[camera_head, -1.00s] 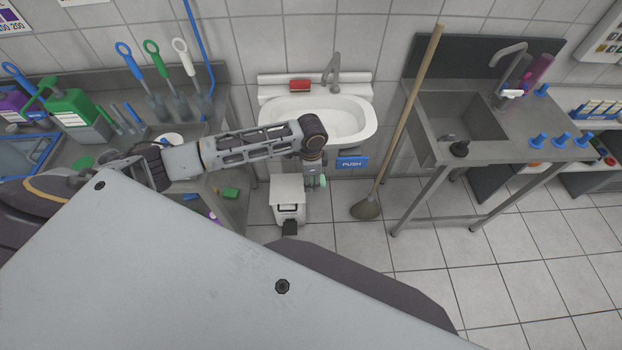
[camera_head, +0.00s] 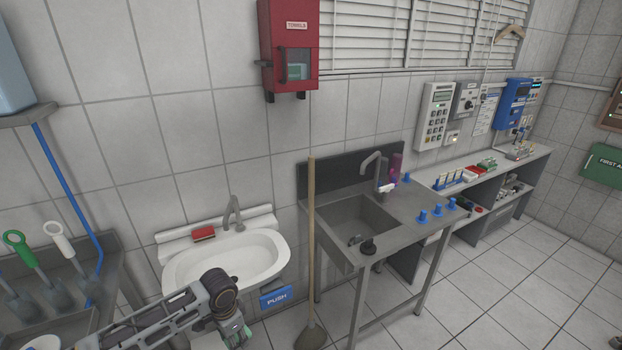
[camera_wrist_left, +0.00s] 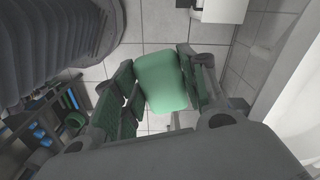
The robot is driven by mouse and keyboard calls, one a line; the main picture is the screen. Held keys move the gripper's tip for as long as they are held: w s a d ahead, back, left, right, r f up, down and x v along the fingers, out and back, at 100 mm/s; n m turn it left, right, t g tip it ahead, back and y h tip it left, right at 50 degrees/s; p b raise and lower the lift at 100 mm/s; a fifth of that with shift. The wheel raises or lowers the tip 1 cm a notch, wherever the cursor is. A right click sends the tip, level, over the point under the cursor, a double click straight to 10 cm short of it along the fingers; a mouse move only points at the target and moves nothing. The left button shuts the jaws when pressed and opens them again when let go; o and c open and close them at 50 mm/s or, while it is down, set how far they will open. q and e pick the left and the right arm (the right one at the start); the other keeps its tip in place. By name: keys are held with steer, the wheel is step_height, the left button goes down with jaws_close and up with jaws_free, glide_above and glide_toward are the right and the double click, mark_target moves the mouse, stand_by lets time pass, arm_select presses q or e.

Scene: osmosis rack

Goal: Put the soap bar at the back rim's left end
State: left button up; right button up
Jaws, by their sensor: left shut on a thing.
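The soap bar is a pale green rounded block in the left wrist view (camera_wrist_left: 162,82). My left gripper (camera_wrist_left: 160,84) is shut on it, with one finger on each side. In the head view my left gripper (camera_head: 237,333) is low at the bottom edge, in front of the white basin (camera_head: 268,262) and below its front lip. Only a little of the soap shows there. The basin's back rim (camera_head: 178,248) runs along the wall, with its left end bare. A red block (camera_head: 203,233) lies on the rim left of the tap. My right gripper is not in view.
A grey tap (camera_head: 233,212) rises from the back rim's middle. A wooden-handled plunger (camera_head: 311,240) stands right of the basin, beside a steel sink (camera_head: 360,222). A blue PUSH sign (camera_head: 276,296) is under the basin. Scrapers and brushes (camera_head: 40,265) stand at the left.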

arm_select(q)
steer(key=shift+s+a+r+n, duration=0.15)
steer(key=shift+s+n, duration=0.1)
steer(key=shift+n, duration=0.35)
steer(key=shift+s+a+f+n, duration=0.1)
steer(key=shift+s+n, duration=0.1)
steer(key=shift+n, duration=0.4)
steer(key=shift+s+a+r+n, duration=0.15)
steer(key=shift+r+n, duration=0.1)
steer(key=shift+n, duration=0.35)
steer(key=shift+s+r+n, duration=0.1)
steer(key=shift+r+n, duration=0.1)
steer(key=shift+n, duration=0.4)
steer(key=shift+r+n, duration=0.45)
steer(key=shift+n, duration=0.25)
steer(key=shift+r+n, duration=0.6)
steer(key=shift+n, duration=0.2)
steer(key=w+r+b, duration=0.1)
steer(key=w+d+r+n+b, duration=0.1)
steer(key=shift+w+r+b, duration=0.15)
steer(key=shift+r+b, duration=0.15)
steer(key=shift+r, duration=0.1)
steer(key=shift+w+r+b, duration=0.1)
steer(key=shift+w+b, duration=0.4)
steer(key=shift+b, duration=0.05)
steer(key=shift+d+f, duration=0.1)
steer(key=shift+f, duration=0.1)
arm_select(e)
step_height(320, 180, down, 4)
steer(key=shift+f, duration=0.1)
